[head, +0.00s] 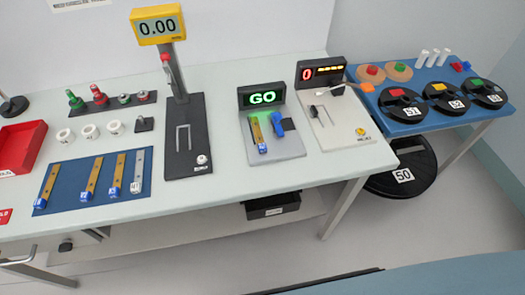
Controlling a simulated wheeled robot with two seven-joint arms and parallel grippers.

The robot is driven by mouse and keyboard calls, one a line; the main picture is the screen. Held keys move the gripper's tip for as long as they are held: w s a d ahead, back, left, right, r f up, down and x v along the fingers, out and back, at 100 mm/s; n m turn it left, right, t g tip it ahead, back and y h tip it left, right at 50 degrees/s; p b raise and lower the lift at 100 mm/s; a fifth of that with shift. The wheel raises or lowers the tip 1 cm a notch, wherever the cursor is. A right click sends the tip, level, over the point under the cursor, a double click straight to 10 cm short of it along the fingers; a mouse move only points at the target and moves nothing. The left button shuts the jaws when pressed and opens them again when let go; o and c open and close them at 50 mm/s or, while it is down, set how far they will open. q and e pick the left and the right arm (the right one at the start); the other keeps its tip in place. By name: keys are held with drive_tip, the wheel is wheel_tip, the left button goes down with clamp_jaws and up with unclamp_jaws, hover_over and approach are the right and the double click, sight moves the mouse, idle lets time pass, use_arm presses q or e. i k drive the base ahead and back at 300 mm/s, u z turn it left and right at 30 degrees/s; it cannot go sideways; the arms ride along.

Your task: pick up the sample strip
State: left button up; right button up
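Several flat strips with blue ends lie side by side on a dark blue mat (67,190) at the left of the white bench. Three are brassy: the left strip (49,184), the second strip (93,178) and the third strip (117,174). The right one is a grey strip (138,170). Another brassy strip (257,133) rests on the grey plate (283,150) of a station with a lit green GO display (262,98). I cannot tell which strip is the sample strip. Neither of my grippers is in view.
White rings (90,132) and a red tray (18,148) are left. A counter station (343,124) and a blue table (428,80) with black reels are right.

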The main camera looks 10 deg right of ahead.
sight(261, 147)
drive_tip(key=k, duration=0.3)
drive_tip(key=u, duration=1.35)
drive_tip(key=i, duration=0.9)
drive_tip(key=z, duration=1.95)
